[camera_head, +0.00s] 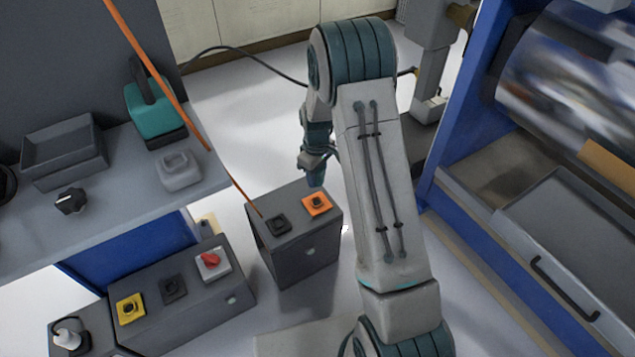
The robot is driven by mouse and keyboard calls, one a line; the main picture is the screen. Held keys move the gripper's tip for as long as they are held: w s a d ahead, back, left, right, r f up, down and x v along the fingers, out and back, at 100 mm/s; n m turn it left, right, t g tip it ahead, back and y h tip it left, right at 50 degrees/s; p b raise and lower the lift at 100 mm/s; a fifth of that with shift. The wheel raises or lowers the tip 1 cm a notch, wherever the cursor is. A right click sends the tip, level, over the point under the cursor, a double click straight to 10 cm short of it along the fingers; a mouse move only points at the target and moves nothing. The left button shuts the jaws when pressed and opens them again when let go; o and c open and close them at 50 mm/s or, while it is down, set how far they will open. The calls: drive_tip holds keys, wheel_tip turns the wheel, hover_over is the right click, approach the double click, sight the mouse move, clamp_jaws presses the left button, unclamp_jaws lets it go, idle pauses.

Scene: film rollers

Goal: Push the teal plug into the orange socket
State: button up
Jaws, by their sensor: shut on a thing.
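The orange socket (318,205) is a square plate with a dark centre on top of a grey box, on its right side. My gripper (315,168) is just above and behind it, small in view and partly hidden by my own arm. It is shut on a bluish-teal piece, which looks like the teal plug (316,179). The plug points down, close above the back of the socket. A gap seems to show between them, but I cannot tell its exact size or how well they line up.
A black socket (278,223) sits left of the orange one, with an orange cable (157,72) running towards it. A lower grey box (185,310) carries yellow, black and red-knobbed fittings. A bench (110,205) stands left, and a blue-framed machine (455,120) right.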

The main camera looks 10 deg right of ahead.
drive_tip(key=shift+f+b, duration=2.5)
drive_tip(key=shift+f, duration=1.4)
drive_tip(key=shift+s+f, duration=0.1)
drive_tip(key=shift+f, duration=0.55)
drive_tip(key=o, duration=1.2)
drive_tip(key=shift+c, duration=0.2)
wheel_tip(320, 180, up, 14)
drive_tip(key=p, duration=0.4)
drive_tip(key=shift+p, duration=0.35)
